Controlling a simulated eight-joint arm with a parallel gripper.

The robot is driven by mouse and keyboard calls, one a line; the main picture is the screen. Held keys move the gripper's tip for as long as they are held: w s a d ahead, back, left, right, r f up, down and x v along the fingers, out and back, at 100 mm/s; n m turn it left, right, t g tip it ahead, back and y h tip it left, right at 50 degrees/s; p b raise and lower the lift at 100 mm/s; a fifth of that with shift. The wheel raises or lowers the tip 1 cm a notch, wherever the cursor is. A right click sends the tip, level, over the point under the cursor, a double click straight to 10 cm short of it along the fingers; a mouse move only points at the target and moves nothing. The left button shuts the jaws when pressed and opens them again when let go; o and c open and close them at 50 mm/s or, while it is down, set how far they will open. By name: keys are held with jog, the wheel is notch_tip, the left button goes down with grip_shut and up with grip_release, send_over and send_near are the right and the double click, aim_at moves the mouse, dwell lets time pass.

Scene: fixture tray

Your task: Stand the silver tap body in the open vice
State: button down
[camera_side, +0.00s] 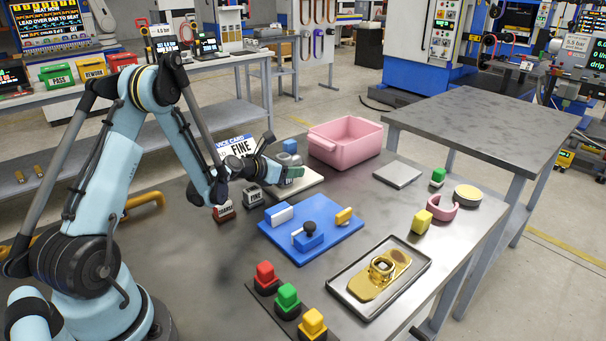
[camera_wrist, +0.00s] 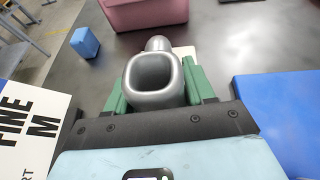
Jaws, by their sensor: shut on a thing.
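The silver tap body (camera_wrist: 153,82) sits between the green fingers of my gripper (camera_wrist: 155,88) in the wrist view, its squarish open mouth facing the camera. My gripper is shut on it. In the side view my gripper (camera_side: 291,171) is over or at a pale pad (camera_side: 307,184), and the tap body (camera_side: 289,159) is partly hidden by the fingers. I cannot tell whether it touches the pad. The blue vice (camera_side: 308,239), with a black knob and a white-faced jaw (camera_side: 279,214), stands on a blue plate to the front of my gripper.
A pink bin (camera_side: 345,142) stands behind, with a small blue block (camera_side: 290,146) nearby. A white card (camera_side: 237,147) and small labelled blocks stand at left. A tray (camera_side: 408,284) with a gold part is at front right. Red, green and yellow buttons line the front.

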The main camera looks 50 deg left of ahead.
aim_at(288, 154)
jog(key=shift+r, duration=0.85)
notch_tip(288, 154, up, 3)
jog(key=shift+f, duration=0.15)
jog(key=s+d+r, duration=0.1)
jog(key=d+r, duration=0.5)
jog(key=d, duration=0.4)
jog(key=s+d+r+m+h, duration=0.2)
jog(key=s+d+r, duration=0.3)
jog(key=r, duration=0.3)
jog(key=s+d+r+m+h, duration=0.2)
jog(key=s+d+r, duration=0.3)
jog(key=r, duration=0.3)
jog(key=shift+d+r+h, duration=0.3)
jog(key=shift+d+h, duration=0.3)
jog(key=shift+d, duration=0.25)
jog(key=shift+g, duration=0.3)
